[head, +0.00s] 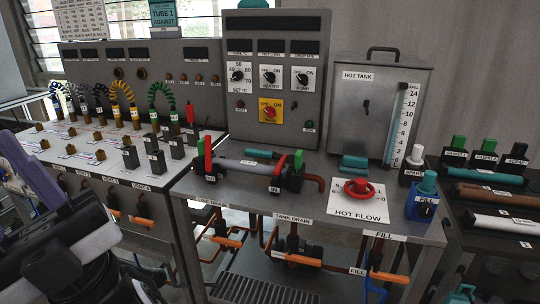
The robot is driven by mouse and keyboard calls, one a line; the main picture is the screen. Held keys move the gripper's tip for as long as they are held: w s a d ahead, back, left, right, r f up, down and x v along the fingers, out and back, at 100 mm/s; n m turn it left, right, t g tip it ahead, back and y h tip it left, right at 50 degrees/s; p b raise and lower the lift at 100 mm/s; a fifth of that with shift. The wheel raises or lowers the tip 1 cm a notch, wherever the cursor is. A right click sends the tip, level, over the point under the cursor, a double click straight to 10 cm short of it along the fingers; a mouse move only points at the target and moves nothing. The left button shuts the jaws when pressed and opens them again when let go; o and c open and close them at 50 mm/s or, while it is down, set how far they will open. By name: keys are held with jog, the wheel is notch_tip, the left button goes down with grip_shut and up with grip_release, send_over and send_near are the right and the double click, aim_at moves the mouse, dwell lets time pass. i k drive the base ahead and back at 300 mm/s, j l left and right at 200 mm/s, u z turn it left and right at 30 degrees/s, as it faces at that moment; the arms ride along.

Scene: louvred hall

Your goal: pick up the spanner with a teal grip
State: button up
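No spanner is clearly recognisable in the head view. A short teal bar (263,154) lies on the steel bench behind the grey pipe; it could be a grip, but I cannot tell. A teal block (355,164) sits on the bench in front of the hot tank, and its type is unclear. My dark arm fills the lower left corner, apart from both teal pieces. My gripper's fingertips do not show.
The hot tank (375,105) stands behind. Panels with hoses stand left; a pipe rack stands right.

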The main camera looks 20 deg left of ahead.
aim_at(262, 154)
jog(key=u, duration=1.25)
jog(key=i+l+u, duration=0.4)
jog(key=i+l, duration=0.5)
